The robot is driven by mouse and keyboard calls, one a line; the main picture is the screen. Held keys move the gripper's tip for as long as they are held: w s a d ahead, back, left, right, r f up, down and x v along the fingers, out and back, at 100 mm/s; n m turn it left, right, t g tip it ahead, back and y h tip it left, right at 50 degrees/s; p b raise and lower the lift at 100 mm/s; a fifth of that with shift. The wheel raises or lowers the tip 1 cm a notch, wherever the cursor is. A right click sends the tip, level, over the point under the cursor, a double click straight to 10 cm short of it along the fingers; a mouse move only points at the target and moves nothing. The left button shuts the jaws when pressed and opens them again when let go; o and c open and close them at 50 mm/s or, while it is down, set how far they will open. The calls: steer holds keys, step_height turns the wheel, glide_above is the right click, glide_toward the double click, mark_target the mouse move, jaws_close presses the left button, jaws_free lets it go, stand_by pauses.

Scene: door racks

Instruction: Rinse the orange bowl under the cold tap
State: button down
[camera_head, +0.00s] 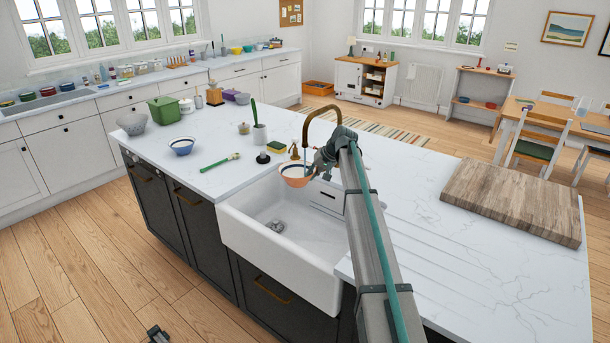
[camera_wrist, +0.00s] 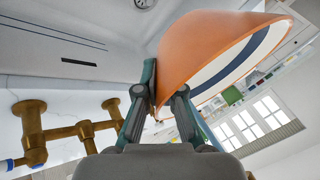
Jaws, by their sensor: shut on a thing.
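The orange bowl (camera_head: 294,177) is orange outside, white inside with a dark blue band. It is above the white sink (camera_head: 262,236), roughly upright in the head view. My gripper (camera_head: 318,174) is shut on the bowl's side; the wrist view shows both fingers on the wall of the bowl (camera_wrist: 205,52). The brass tap (camera_head: 334,109) arches over the sink, its spout end just above the bowl. A thin pale streak below the spout looks like water. The wrist view shows the brass tap body (camera_wrist: 32,125) with a blue-marked handle end (camera_wrist: 12,164).
A sponge (camera_head: 275,147), a dark-topped item (camera_head: 263,158) and a green brush (camera_head: 220,162) lie left of the tap. A wooden board (camera_head: 514,203) lies right. The ribbed drainer (camera_head: 440,232) is clear.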

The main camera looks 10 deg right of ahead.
mark_target(292, 180)
steer(key=shift+s+a, duration=0.55)
steer(key=shift+a, duration=0.4)
steer(key=shift+s+a, duration=0.5)
steer(key=shift+a, duration=0.4)
steer(key=shift+r, duration=0.1)
steer(key=shift+s+a+r+p, duration=0.25)
steer(key=shift+s+a+r, duration=0.15)
steer(key=shift+a+r, duration=0.3)
steer(key=shift+s+a+r+p, duration=0.3)
steer(key=shift+s+a+r, duration=0.1)
steer(key=shift+a+r, duration=0.3)
steer(key=shift+s+a+r+p, duration=0.25)
steer(key=shift+s+a+r, duration=0.15)
steer(key=shift+a+r, duration=0.25)
steer(key=shift+a+f, duration=0.1)
